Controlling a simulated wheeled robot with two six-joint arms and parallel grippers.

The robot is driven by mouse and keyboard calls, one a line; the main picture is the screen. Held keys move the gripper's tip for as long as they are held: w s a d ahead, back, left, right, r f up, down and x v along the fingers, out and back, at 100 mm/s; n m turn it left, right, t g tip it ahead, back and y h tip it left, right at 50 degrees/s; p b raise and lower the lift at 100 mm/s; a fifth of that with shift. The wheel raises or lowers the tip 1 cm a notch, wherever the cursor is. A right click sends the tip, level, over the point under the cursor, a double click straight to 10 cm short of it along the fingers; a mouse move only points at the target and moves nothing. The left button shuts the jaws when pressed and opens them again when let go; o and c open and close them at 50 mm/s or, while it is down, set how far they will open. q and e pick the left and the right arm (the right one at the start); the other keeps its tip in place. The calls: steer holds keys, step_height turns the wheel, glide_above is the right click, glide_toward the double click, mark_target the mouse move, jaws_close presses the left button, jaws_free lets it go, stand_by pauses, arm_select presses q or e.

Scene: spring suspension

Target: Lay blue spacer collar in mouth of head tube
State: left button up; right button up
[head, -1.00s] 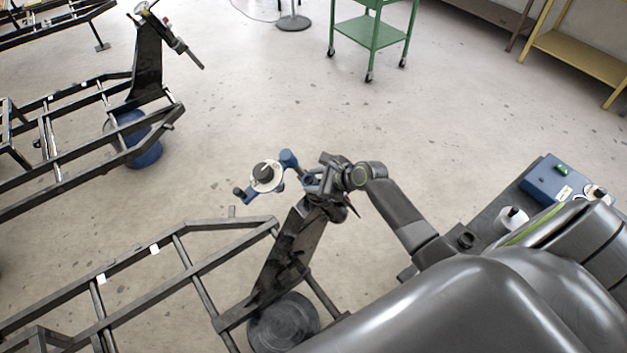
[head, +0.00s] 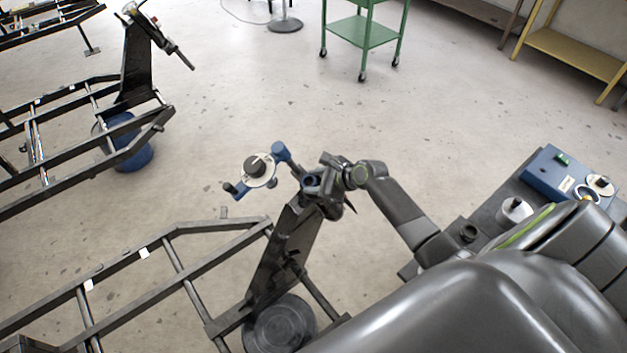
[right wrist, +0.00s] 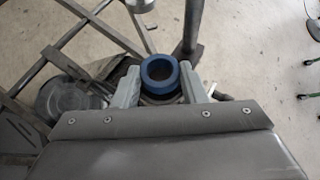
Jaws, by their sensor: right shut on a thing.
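My right gripper (head: 314,184) is shut on the blue spacer collar (head: 311,180), over the top of the dark upright of the near frame. In the right wrist view the collar (right wrist: 160,72) is an upright-looking ring, its open hole facing the camera, between the two grey fingers (right wrist: 160,88). The head tube at the top of the upright (head: 285,245) is mostly hidden by the gripper. Dark ring-like metal shows just under the collar in the right wrist view; I cannot tell whether they touch. My left gripper is not in view.
A blue arm piece with a white disc (head: 258,170) stands just left of the gripper. Frame rails (head: 190,270) fill the lower left. A bench with a blue box (head: 553,172) is at right. A green trolley (head: 362,34) stands far back on open floor.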

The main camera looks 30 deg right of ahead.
steer(key=o, duration=1)
steer(key=shift+o, duration=0.2)
steer(key=v, duration=1.7)
steer(key=shift+r, duration=0.15)
steer(key=shift+s, duration=0.15)
